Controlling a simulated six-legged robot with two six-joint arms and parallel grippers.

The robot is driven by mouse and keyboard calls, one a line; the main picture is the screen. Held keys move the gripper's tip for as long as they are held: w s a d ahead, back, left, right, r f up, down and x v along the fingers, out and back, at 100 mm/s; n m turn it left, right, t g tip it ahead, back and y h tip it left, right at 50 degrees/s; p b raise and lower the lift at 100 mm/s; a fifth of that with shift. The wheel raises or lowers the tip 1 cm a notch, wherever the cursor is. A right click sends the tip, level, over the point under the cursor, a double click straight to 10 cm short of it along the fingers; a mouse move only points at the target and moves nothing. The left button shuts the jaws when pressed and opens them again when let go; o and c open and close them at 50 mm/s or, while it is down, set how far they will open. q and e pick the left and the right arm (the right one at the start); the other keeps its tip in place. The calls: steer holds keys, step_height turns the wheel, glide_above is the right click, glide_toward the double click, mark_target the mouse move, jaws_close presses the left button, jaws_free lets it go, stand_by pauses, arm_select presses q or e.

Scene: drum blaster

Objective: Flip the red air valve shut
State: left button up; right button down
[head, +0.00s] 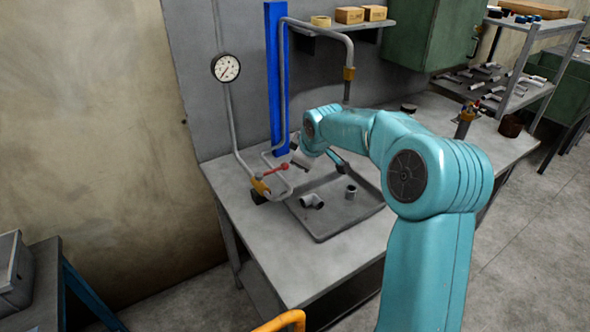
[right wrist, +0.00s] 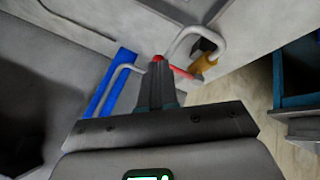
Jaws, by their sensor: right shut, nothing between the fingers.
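The red air valve lever (head: 274,169) is a thin red bar with a round red knob, at the back left of the grey workbench. It joins a brass valve body (head: 260,186) on the grey pipe. In the right wrist view the red lever (right wrist: 183,72) runs from the brass body (right wrist: 204,63) to the knob, which shows just beyond my fingertips. My right gripper (right wrist: 160,68) is shut and empty, close to the knob; I cannot tell if it touches. In the head view my teal right arm reaches over the bench and partly hides the gripper. My left gripper is not in view.
A shallow grey tray (head: 322,232) with pipe fittings lies right of the valve. A blue post (head: 276,80), a pressure gauge (head: 226,67) and grey pipes stand behind. A shelf (head: 335,28) with boxes hangs above. The bench's front left is bare.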

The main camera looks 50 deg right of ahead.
steer(key=r, duration=0.1)
steer(key=s+r, duration=0.1)
steer(key=s+d+r, duration=0.1)
steer(key=shift+r, duration=0.4)
steer(key=shift+s, duration=0.2)
steer(key=shift+w, duration=0.15)
steer(key=shift+r, duration=0.15)
